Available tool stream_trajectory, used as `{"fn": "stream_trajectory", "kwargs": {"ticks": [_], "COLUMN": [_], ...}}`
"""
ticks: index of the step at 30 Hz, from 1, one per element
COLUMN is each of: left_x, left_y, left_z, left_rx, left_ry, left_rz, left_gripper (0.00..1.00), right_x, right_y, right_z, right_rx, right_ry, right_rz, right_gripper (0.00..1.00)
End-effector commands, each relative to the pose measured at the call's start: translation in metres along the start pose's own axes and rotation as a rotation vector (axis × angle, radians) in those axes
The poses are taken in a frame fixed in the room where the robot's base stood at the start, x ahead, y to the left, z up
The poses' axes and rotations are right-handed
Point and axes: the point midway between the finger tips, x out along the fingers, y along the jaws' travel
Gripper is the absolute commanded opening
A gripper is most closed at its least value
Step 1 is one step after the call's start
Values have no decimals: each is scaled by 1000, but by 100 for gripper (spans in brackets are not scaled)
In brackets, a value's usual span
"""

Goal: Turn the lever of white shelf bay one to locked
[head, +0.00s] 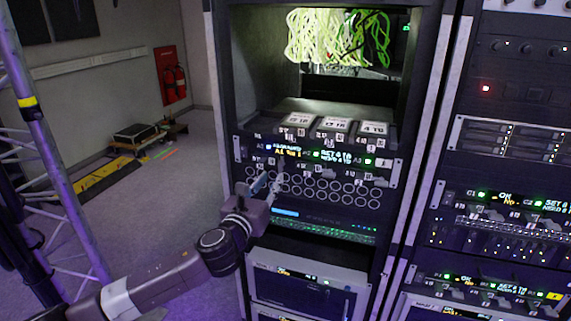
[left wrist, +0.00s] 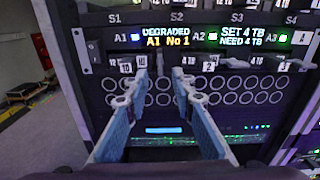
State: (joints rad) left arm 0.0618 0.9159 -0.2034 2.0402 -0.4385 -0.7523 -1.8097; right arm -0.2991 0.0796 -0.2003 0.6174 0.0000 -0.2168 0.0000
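The shelf with white end handles (head: 396,173) sits in the middle of the rack. In the left wrist view its display (left wrist: 168,36) reads "DEGRADED A1 No 1", with a blue light beside A1 and green lights at A2 and A3. My left gripper (head: 268,184) is in front of the left part of this shelf. In the left wrist view its blue-grey fingers (left wrist: 161,90) are apart, with nothing seen held between them. A grey lever (left wrist: 238,63) shows under bay A2. My right gripper is not in view.
Above the shelf, a ledge carries labelled drives (head: 335,125), under green cables (head: 338,38). A second rack (head: 505,150) stands close at right. A truss (head: 50,140) stands at left. The floor (head: 170,215) between is mostly clear.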

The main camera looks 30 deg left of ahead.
Motion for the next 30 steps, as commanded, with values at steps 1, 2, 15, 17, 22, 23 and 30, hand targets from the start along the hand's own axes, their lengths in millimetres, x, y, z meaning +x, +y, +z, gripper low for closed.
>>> {"fn": "stream_trajectory", "kwargs": {"ticks": [1, 2, 15, 17, 22, 23, 30], "left_x": [7, 11, 64, 66, 69, 69, 69], "left_y": [0, 0, -1, -1, -1, -1, -1], "left_z": [2, 2, 0, 0, -1, -1, -1], "left_rx": [-4, -5, -7, -6, -5, -5, -6], "left_ry": [-1, -1, 1, 1, 2, 2, 2], "left_rz": [1, 1, 0, 0, 0, 0, 0], "left_gripper": [24, 24, 24, 24, 24, 24, 11], "right_x": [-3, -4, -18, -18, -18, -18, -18], "right_y": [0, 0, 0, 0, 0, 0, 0], "right_z": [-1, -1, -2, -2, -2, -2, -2], "right_rx": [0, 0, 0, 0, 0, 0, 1], "right_ry": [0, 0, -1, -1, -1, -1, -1], "right_rz": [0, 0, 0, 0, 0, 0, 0], "right_gripper": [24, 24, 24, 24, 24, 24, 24]}}
